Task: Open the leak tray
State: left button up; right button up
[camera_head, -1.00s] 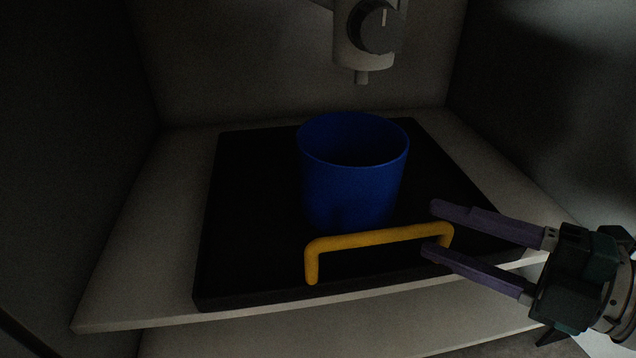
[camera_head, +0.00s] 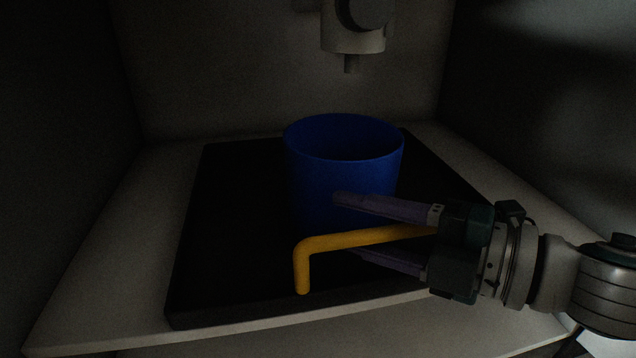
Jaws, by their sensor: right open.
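The leak tray (camera_head: 236,240) is a flat black slab on a pale cabinet shelf. Its yellow bar handle (camera_head: 340,241) rises from the front edge. My right gripper (camera_head: 345,224) comes in from the right with its purple fingers apart. One finger shows above the handle's crossbar and the other below and behind it, so the bar runs between them in this view. The gripper's palm hides the handle's right end. I cannot tell whether the fingers touch the bar. My left gripper is not in view.
A blue bucket (camera_head: 341,165) stands on the tray right behind the handle, partly covered by the upper finger. A grey pipe fitting (camera_head: 353,38) hangs above it. Cabinet walls enclose both sides. The pale shelf (camera_head: 95,270) is bare left of the tray.

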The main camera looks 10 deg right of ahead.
jog(key=shift+c, duration=0.2)
grip_shut()
dwell(1.1)
